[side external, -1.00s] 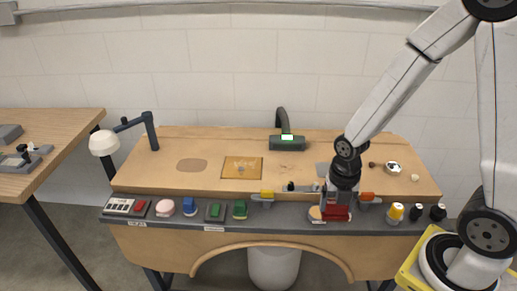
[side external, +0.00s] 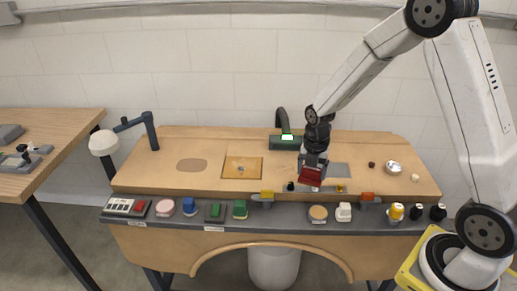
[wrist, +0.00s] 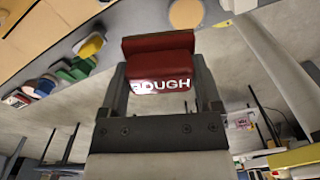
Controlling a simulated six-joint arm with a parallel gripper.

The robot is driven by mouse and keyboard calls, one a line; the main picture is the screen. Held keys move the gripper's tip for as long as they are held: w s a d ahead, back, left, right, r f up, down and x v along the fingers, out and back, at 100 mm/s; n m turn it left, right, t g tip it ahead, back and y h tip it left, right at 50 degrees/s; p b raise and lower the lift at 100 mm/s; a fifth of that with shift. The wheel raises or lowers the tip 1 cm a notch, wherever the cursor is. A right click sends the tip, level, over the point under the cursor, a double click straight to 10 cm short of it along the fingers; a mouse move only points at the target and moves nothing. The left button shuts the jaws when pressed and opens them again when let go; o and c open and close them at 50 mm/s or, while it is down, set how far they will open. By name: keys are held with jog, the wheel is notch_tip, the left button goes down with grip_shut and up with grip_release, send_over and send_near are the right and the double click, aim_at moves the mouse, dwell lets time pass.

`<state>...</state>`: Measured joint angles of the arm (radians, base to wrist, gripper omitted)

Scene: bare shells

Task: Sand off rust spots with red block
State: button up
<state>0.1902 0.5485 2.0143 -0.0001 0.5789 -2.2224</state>
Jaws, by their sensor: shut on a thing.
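My gripper (side external: 313,163) is shut on a red block (side external: 310,177). It holds the block tilted above the right middle of the bench, near its front. In the wrist view the red block (wrist: 158,60) sits between the fingers (wrist: 160,88), with the word "ROUGH" in white on its face.
A dark strip along the bench front (side external: 285,222) holds several coloured blocks, a round tan pad (side external: 318,212) and yellow-topped and black jars. A lamp (side external: 104,142) stands at the left. A small lit display (side external: 287,138) stands behind. The bench's left middle is mostly clear.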

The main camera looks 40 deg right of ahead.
jog(key=w+d+f+m, duration=0.1)
jog(key=w+d+m, duration=0.4)
jog(key=w+d, duration=0.7)
jog(key=shift+f, duration=0.3)
